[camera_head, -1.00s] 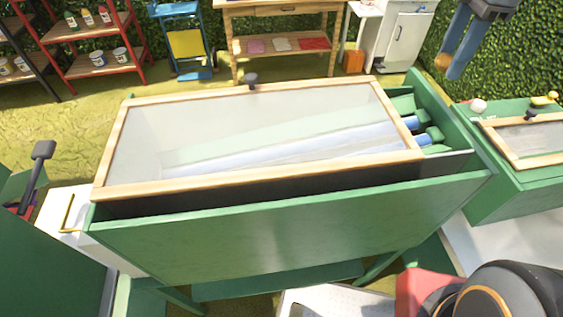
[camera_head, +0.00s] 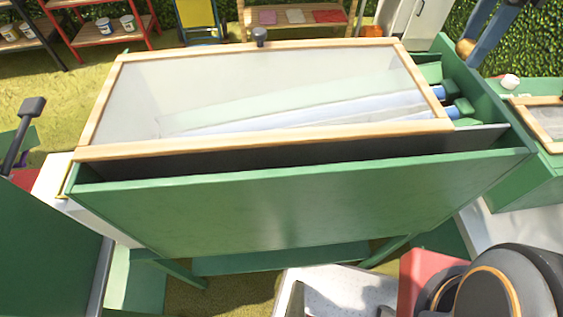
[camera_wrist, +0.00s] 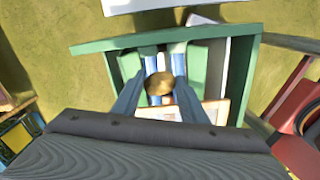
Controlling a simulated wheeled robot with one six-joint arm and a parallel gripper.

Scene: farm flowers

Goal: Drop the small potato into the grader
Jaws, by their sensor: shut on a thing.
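The grader (camera_head: 300,210) is a long green box in the head view, with a wood-framed clear lid (camera_head: 270,95) over most of it. Its right end is uncovered and shows blue rollers (camera_head: 458,108) and green inner walls. My gripper (camera_head: 474,38) is at the top right, shut on a small brown potato (camera_head: 464,48). In the wrist view the potato (camera_wrist: 161,83) sits between the fingertips of my gripper (camera_wrist: 160,80). It appears in front of the rollers (camera_wrist: 178,50) and the grader's open end; its height above them is unclear.
A second green unit (camera_head: 530,165) with a framed lid stands at the right, with a white lump (camera_head: 509,81) on it. A red rack (camera_head: 100,40) and a wooden table (camera_head: 293,18) stand behind. Grass shows between them and the grader.

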